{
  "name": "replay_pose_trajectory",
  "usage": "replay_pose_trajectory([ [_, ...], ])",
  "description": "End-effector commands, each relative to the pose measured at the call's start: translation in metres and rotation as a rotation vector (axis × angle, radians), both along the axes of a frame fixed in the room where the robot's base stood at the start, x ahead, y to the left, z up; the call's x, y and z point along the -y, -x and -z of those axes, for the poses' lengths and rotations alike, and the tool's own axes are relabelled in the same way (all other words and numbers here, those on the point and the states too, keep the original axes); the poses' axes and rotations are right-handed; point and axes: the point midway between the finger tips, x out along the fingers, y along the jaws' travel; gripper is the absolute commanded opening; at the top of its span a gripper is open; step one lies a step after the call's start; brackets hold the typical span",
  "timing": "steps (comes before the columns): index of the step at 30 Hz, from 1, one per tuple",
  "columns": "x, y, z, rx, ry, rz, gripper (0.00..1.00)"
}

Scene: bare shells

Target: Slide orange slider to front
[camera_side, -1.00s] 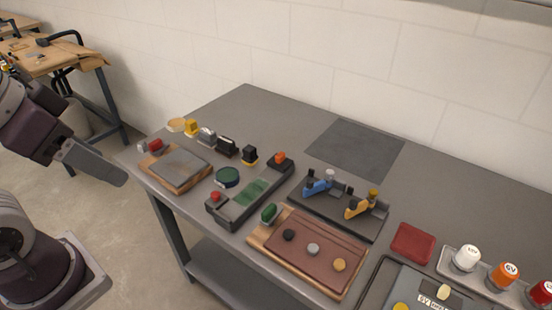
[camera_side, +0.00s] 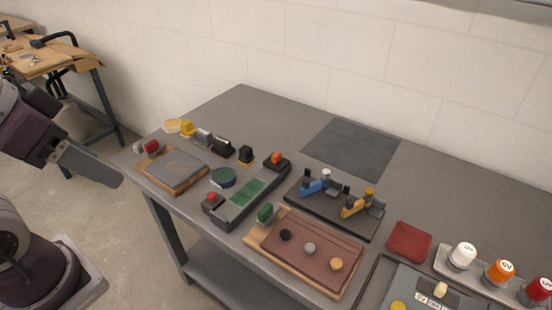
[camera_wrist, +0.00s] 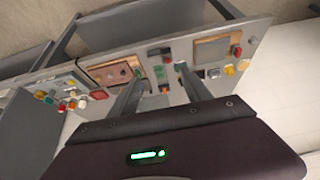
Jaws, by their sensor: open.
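An orange knob (camera_side: 277,156) sits on a black block at the far end of a dark, narrow track unit (camera_side: 237,212). This unit has a green panel in the middle and a red knob (camera_side: 211,197) at its near end. In the wrist view the orange knob (camera_wrist: 164,90) shows small between my fingers, well beyond them. My gripper (camera_wrist: 158,73) has its two fingers spread apart with nothing between them. In the side view my gripper (camera_side: 118,181) hangs at the left, off the table's left edge and away from the track unit.
A wooden board with a brown panel (camera_side: 300,255) and a dark tray with blue and yellow levers (camera_side: 335,205) lie right. A dark mat (camera_side: 352,148) is clear.

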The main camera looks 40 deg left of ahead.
Motion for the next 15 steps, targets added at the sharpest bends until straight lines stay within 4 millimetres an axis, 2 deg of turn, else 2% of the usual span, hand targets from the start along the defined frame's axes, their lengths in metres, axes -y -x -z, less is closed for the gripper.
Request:
replay_pose_trajectory([
  [1,0.0,-0.002,-0.001,-0.001,0.0,0.0,0.46],
  [2,0.0,-0.005,-0.002,-0.003,0.001,0.0,0.4],
  [5,0.001,-0.042,-0.012,-0.02,0.004,0.0,0.38],
  [8,0.004,-0.113,-0.016,-0.041,0.009,-0.001,0.38],
  [10,0.007,-0.168,-0.006,-0.053,0.011,-0.001,0.38],
  [13,0.013,-0.243,0.029,-0.07,0.01,-0.005,0.38],
  [15,0.017,-0.288,0.062,-0.081,0.008,-0.002,0.38],
])
